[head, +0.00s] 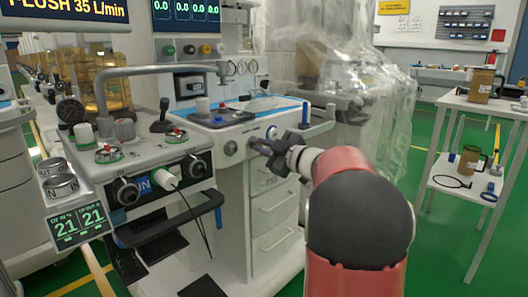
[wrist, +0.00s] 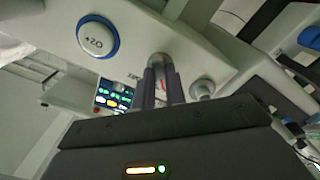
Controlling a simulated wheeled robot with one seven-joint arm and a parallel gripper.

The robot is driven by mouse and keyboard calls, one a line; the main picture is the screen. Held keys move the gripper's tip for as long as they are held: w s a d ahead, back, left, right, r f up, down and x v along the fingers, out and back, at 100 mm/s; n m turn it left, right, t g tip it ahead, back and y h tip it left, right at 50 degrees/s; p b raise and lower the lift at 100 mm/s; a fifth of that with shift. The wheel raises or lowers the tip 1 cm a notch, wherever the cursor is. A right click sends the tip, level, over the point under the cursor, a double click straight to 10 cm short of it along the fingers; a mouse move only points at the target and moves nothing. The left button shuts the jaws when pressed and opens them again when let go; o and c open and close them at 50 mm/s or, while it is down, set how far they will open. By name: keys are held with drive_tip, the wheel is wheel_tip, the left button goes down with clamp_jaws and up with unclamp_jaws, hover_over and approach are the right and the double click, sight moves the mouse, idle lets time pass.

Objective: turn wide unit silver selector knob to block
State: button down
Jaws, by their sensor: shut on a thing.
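The silver selector knob (wrist: 161,60) sits on the pale front panel of the wide unit (head: 258,180). In the wrist view its rounded end shows between the two fingers. My gripper (wrist: 161,82) is shut on the knob. In the head view my gripper (head: 257,144) reaches the panel from the right, and its fingers hide most of the knob. The knob's pointer and the position marks cannot be read; small dark lettering beside it is partly covered by the fingers.
In the head view a round silver fitting (head: 230,148) is left of my gripper. Drawers (head: 275,210) lie below. A plastic-draped machine (head: 365,95) stands behind my arm.

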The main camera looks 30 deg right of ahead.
drive_tip(key=shift+n, duration=0.4)
drive_tip(key=c, duration=1.4)
unclamp_jaws()
drive_tip(key=shift+c, duration=0.2)
drive_tip(key=shift+s, duration=0.1)
drive_tip(key=v, duration=0.7)
drive_tip(key=shift+s, duration=0.3)
drive_tip(key=shift+d, duration=0.1)
